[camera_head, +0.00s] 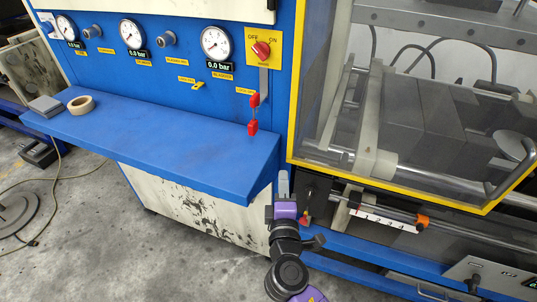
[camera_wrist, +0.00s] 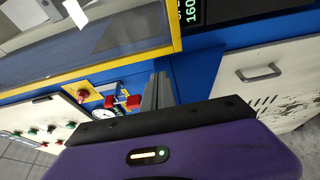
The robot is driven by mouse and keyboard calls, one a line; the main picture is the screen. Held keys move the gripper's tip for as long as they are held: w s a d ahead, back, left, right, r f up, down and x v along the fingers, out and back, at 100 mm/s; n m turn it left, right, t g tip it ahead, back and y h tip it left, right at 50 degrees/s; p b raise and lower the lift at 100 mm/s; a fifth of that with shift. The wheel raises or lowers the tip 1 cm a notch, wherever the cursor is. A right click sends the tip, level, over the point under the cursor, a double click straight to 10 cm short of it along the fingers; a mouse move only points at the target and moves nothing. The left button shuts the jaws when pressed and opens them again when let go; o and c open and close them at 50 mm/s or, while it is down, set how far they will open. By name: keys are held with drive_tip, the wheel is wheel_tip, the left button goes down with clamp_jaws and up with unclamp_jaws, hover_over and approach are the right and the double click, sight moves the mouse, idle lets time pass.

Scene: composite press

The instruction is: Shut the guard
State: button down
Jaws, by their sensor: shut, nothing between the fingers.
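The guard (camera_head: 400,186) is a clear panel with a yellow frame on the right side of the head view. A dark bar handle (camera_head: 513,178) is on it near the lower right corner. Press parts show through the panel. I cannot tell how far the guard is shut. My gripper (camera_head: 284,178) is shut and empty, left of the guard's lower left corner and apart from the handle. In the wrist view, the gripper fingers (camera_wrist: 158,92) are together, and the guard's yellow edge (camera_wrist: 90,70) crosses the upper left.
A blue shelf (camera_head: 190,135) bears a tape roll (camera_head: 80,104) and a grey block (camera_head: 46,106). Gauges (camera_head: 215,43) and a red rotary switch (camera_head: 261,49) are above it. A rail with an orange clamp (camera_head: 422,221) runs below the guard. Floor at lower left is mostly free.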

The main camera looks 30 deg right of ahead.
drive_tip(key=p+x, duration=0.2)
drive_tip(key=x, duration=0.8)
drive_tip(key=shift+s+d, duration=0.2)
drive_tip(key=shift+d, duration=0.05)
